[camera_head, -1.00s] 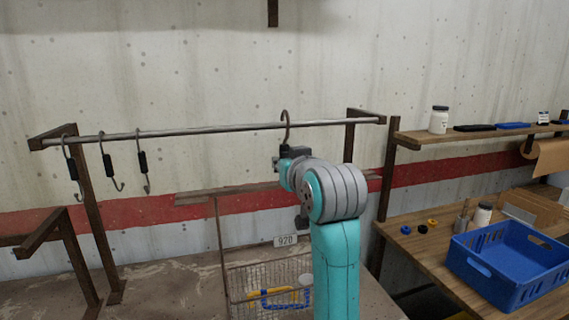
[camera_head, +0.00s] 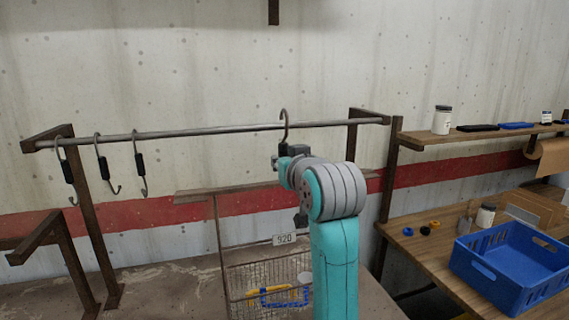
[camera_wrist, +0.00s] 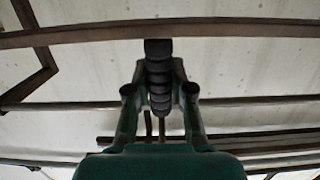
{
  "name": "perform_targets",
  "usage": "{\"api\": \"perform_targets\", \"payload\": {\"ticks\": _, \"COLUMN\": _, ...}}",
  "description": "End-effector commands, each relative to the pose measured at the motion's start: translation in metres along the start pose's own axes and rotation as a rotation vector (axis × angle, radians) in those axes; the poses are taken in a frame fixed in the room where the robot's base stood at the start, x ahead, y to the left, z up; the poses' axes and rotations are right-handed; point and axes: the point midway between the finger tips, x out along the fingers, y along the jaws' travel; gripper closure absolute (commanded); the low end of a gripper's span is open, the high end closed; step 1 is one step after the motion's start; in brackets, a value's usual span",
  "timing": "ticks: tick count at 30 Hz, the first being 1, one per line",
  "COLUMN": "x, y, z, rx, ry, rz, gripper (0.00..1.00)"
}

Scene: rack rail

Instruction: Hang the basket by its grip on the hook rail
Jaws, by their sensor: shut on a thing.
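The hook rail (camera_head: 222,130) is a thin metal bar running between brown posts. My gripper (camera_head: 283,158) is just below it, partly hidden by my wrist. In the wrist view my gripper (camera_wrist: 159,98) is shut around a dark ribbed grip (camera_wrist: 158,75). A grey hook (camera_head: 284,113) rises above the gripper, its curved top higher than the rail. I cannot tell whether it is over the rail or in front of it. The wire basket (camera_head: 245,282) is low, behind my arm, with yellow and blue items inside. The link between grip and basket is mostly hidden.
Three S-hooks with black sleeves, one of them at the middle (camera_head: 103,165), hang at the rail's left. A brown crossbar (camera_head: 235,190) runs below. A blue crate (camera_head: 505,262) stands on the right bench, under a shelf (camera_head: 470,135) with a white jar.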

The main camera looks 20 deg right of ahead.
Motion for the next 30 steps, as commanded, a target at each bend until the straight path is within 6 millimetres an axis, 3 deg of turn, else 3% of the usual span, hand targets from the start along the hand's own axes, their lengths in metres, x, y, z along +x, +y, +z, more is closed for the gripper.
{"api": "perform_targets", "payload": {"ticks": 17, "x": 0.003, "y": 0.000, "z": -0.002, "rx": 0.000, "ry": 0.003, "rz": 0.000, "gripper": 1.00}}
{"api": "perform_targets", "payload": {"ticks": 30, "x": 0.016, "y": 0.000, "z": -0.004, "rx": 0.000, "ry": 0.003, "rz": 0.000, "gripper": 1.00}}
